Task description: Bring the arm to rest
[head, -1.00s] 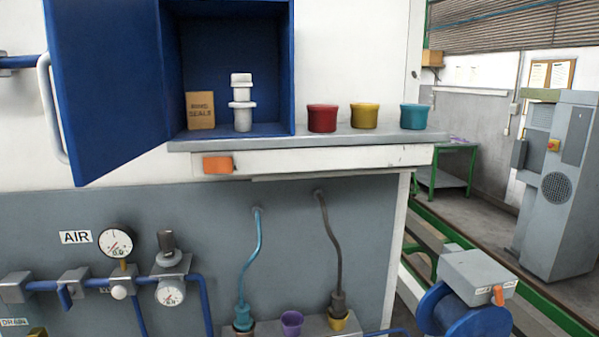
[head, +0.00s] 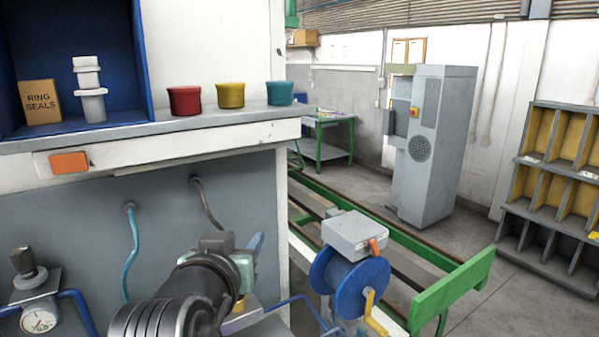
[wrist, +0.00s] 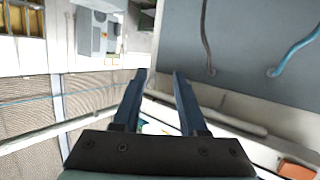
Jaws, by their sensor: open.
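My gripper (wrist: 159,75) shows in the wrist view with two dark blue fingers apart and nothing between them. The wrist picture is turned, with the grey panel and its hoses at the upper right. In the head view my arm (head: 185,300) rises from the bottom edge in front of the grey panel. It stands left of the blue reel (head: 350,285), below the shelf. My gripper's fingers cannot be made out clearly in the head view. The lower hose ends are out of sight in the head view.
Red (head: 185,101), yellow (head: 230,95) and teal (head: 280,93) cups stand on the shelf (head: 150,133). Left of them are a white stepped part (head: 90,92) and a ring seals box (head: 41,102).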

